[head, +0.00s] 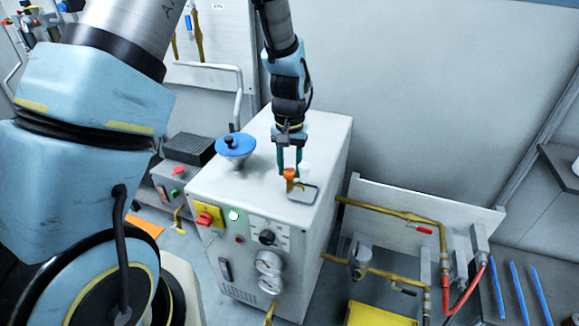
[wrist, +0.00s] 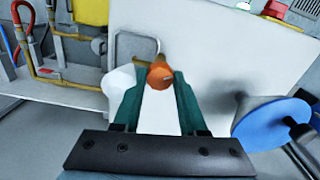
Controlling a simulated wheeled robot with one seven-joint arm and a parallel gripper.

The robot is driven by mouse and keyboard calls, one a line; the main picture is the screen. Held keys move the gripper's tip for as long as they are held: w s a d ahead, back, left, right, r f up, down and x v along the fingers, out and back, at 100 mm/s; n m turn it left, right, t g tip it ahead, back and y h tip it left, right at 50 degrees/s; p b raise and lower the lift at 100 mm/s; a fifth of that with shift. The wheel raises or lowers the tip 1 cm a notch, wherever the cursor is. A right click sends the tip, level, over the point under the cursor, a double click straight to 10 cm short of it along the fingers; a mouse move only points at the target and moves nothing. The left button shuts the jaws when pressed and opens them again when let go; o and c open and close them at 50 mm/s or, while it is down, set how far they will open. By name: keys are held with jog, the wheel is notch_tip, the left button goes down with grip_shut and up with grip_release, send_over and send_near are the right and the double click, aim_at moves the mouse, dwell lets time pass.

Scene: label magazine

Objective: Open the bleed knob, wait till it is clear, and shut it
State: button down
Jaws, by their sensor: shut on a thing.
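The bleed knob (head: 290,174) is a small orange knob on top of the white machine cabinet (head: 262,180). In the wrist view the orange knob (wrist: 160,76) sits between the tips of my two dark green fingers. My gripper (head: 290,168) points down over the cabinet top and is shut on the knob. The gripper also shows in the wrist view (wrist: 160,85). I cannot tell how far the knob is turned.
Yellow pipes (head: 400,212) with valves and a red hose (head: 462,298) are at the right. A yellow tray (head: 375,314) is low in front. The cabinet front carries gauges (head: 268,263) and a red-and-yellow switch (head: 206,216).

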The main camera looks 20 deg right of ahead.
aim_at(290, 171)
jog(key=n+p, duration=0.1)
jog(key=n, duration=0.4)
dwell(0.6)
jog(key=shift+c, duration=2.2)
grip_release()
jog(key=shift+r, duration=0.1)
notch_tip(290, 171, up, 11)
jog(key=b, duration=0.1)
jog(key=shift+f, duration=0.2)
